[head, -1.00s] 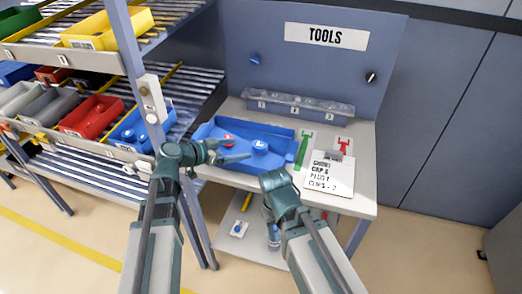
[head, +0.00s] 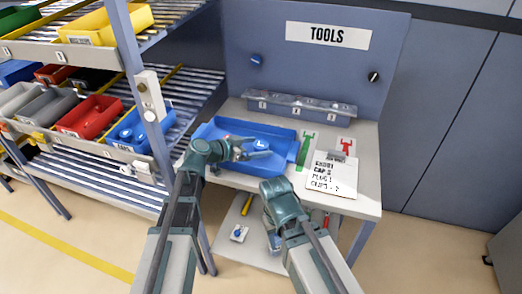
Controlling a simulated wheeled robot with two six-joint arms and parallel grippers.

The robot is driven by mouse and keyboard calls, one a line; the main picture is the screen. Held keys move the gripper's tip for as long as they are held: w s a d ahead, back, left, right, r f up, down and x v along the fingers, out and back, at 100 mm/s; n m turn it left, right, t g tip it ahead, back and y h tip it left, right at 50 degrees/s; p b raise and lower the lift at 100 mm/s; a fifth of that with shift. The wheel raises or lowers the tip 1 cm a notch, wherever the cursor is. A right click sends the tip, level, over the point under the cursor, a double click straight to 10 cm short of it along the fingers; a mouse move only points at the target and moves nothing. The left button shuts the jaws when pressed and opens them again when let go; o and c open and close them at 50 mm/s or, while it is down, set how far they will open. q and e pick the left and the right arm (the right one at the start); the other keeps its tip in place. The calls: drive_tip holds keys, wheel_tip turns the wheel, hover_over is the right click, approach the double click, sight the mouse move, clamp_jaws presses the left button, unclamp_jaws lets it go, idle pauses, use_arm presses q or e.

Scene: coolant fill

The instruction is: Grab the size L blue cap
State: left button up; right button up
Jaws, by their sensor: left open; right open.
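A blue cap (head: 262,144) lies in the blue tray (head: 283,162) on the workbench. Its size mark cannot be read. My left gripper (head: 259,149) is open over the tray, with its fingers pointing right at this cap; whether they touch it cannot be told. More blue round pieces (head: 127,134) sit in a blue bin (head: 150,140) on the rack at left. My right gripper (head: 273,236) is low in front of the bench edge, open and partly hidden by its own arm.
A clear compartment box (head: 300,109) stands at the back of the bench. A green tool (head: 305,148), a red tool (head: 346,146) and a clipboard (head: 332,176) lie right of the tray. A rack post (head: 146,95) stands left of my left arm.

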sight(256, 146)
use_arm(q)
drive_tip(key=c, duration=1.4)
wheel_tip(256, 146, up, 10)
drive_tip(key=p, duration=1)
drive_tip(key=shift+r, duration=0.1)
